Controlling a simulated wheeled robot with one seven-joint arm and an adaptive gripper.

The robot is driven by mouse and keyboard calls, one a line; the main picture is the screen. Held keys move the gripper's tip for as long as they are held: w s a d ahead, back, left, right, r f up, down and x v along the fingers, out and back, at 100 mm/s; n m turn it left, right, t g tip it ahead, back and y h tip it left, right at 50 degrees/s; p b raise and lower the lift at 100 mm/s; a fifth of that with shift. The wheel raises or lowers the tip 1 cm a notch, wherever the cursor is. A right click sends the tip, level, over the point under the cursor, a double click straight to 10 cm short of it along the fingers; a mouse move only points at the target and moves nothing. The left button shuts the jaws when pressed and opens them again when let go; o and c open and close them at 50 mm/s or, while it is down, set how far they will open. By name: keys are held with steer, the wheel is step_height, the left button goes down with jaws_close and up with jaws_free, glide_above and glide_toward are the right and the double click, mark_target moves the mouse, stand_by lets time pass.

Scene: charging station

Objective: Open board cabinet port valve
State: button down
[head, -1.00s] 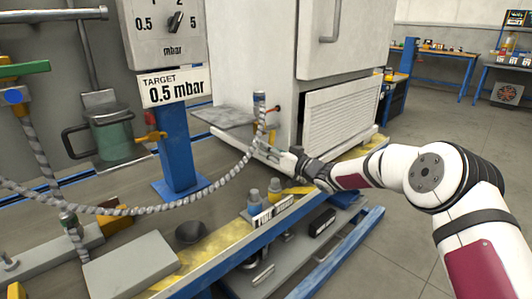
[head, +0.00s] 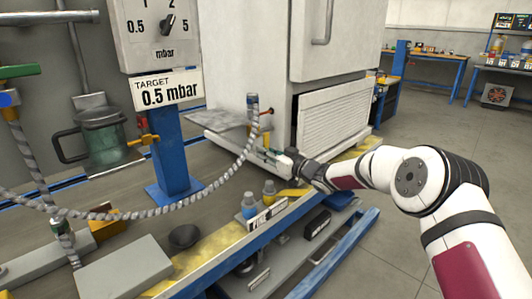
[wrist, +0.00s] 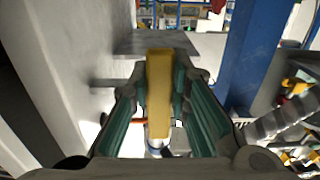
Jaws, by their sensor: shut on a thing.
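My gripper (wrist: 160,100) is shut on a long yellow handle (wrist: 159,85), which lies between its two green finger pads in the wrist view. I take it as the valve handle. A metal fitting (wrist: 157,143) shows below it, partly hidden by the gripper. A grey braided hose (head: 210,192) ends in an upright fitting (head: 253,103) close above my gripper. An orange-red part (head: 266,112) sticks out beside it.
A gauge (head: 160,30) with a "TARGET 0.5 mbar" sign (head: 167,92) stands on a blue post (head: 173,150). A green-grey jug (head: 103,138) stands behind. Small bottles (head: 249,206), a dark funnel (head: 184,237) and a grey block (head: 125,268) lie on the bench.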

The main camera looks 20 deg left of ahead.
steer(key=c, duration=1.5)
jaws_free()
steer(key=v, duration=1.2)
steer(key=shift+f, duration=0.1)
